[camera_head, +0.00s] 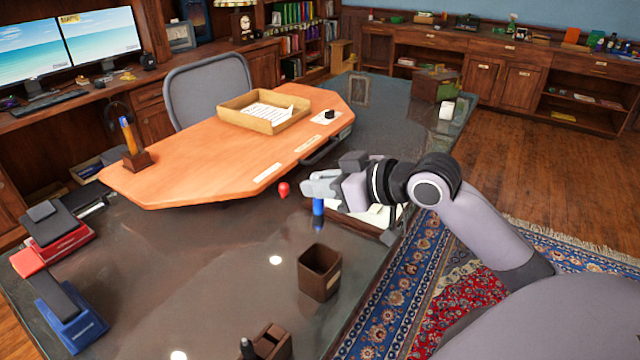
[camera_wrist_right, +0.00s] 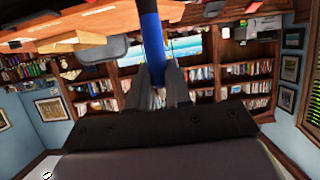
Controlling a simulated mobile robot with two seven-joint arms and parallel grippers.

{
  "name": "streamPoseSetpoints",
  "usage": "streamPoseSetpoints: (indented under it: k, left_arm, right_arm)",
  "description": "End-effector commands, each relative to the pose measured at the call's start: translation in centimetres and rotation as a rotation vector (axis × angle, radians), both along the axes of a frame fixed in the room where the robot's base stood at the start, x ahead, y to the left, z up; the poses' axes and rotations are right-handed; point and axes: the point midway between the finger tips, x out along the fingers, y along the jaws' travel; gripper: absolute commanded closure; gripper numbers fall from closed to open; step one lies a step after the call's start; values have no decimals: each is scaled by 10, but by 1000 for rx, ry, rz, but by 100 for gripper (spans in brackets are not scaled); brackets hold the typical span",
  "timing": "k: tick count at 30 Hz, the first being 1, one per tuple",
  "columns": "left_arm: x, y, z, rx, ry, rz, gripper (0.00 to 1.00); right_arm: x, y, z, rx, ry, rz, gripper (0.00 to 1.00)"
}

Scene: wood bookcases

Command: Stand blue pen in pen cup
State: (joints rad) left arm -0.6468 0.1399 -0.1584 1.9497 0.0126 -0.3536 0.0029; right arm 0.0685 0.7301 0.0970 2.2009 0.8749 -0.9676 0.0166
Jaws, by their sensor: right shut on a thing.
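My right gripper (camera_head: 318,185) is shut on the blue pen (camera_head: 318,207), which hangs roughly upright below the fingers in the head view. In the right wrist view, the blue pen (camera_wrist_right: 152,38) runs up from between the fingertips (camera_wrist_right: 158,88). The square brown pen cup (camera_head: 320,273) stands on the dark desk, open at the top, nearer to me than the gripper. The pen and the cup are apart. My left gripper is not in view.
A wooden holder (camera_head: 268,345) stands at the near edge, and a paper tray (camera_head: 370,217) lies behind the pen. A red object (camera_head: 284,189) is left of the gripper. Blue (camera_head: 68,318) and red (camera_head: 52,247) desk items are at left. The desk left of the cup is mostly clear.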

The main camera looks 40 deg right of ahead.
Motion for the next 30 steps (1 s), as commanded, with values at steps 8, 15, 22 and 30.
streamPoseSetpoints:
  k: [8, 15, 22, 30]
  left_arm:
    - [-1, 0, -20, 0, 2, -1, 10]
    - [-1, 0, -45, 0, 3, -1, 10]
    - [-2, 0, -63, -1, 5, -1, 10]
    - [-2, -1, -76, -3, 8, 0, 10]
  right_arm:
    - [0, 0, -18, 0, 0, 0, 100]
    - [0, 0, -40, 2, 0, 1, 100]
    - [-1, 0, -60, 1, 1, 1, 100]
    - [0, 0, -86, 0, 2, 1, 100]
